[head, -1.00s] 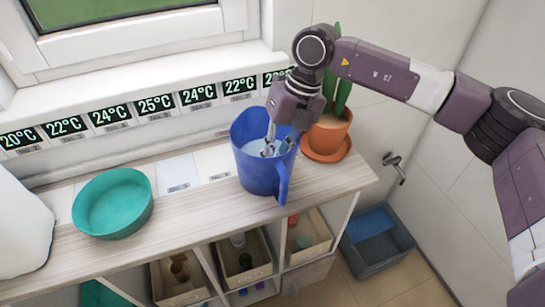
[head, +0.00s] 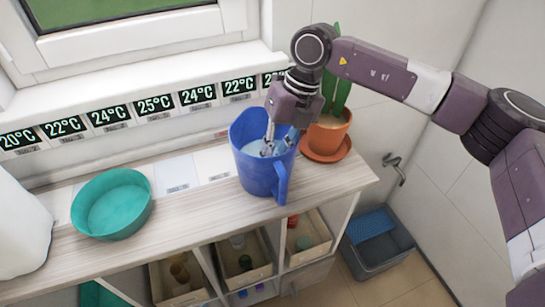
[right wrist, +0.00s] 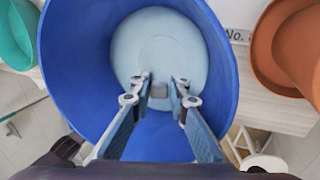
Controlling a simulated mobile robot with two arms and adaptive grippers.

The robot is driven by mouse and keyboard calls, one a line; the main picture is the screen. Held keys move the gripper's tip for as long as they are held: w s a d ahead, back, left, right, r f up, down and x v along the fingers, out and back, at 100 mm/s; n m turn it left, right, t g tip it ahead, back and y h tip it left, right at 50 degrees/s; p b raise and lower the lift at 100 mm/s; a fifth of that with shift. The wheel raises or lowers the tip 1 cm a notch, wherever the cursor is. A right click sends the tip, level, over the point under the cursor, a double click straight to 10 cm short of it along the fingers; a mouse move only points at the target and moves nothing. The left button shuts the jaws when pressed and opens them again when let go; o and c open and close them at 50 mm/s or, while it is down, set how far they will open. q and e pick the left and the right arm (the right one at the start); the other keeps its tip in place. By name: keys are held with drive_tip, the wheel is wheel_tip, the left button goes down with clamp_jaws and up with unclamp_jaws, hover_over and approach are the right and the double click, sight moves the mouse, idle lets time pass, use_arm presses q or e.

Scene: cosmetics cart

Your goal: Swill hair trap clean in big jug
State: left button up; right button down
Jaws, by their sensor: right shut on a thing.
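The big blue jug (head: 262,178) stands on the wooden counter, its handle toward the front right, with pale water (head: 252,148) inside. My right gripper (head: 267,146) reaches down through the jug's mouth. In the right wrist view, the right gripper (right wrist: 160,86) is shut on a small grey piece (right wrist: 159,90) at the water, which I take to be part of the hair trap. The rest of the trap cannot be made out. The jug (right wrist: 85,60) surrounds the fingers in that view. My left gripper is not in view.
A potted cactus in an orange pot (head: 328,134) stands close behind the jug at right. A teal bowl (head: 112,204) and a white container (head: 20,228) are on the left. The counter (head: 190,218) is clear between bowl and jug.

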drive_tip(key=shift+s+d+f, duration=0.2)
drive_tip(key=shift+s+r, duration=0.1)
wheel_tip(320, 180, up, 18)
drive_tip(key=p, duration=0.9)
drive_tip(key=shift+p, duration=0.35)
idle(0.4)
drive_tip(key=shift+f, duration=0.2)
idle(0.9)
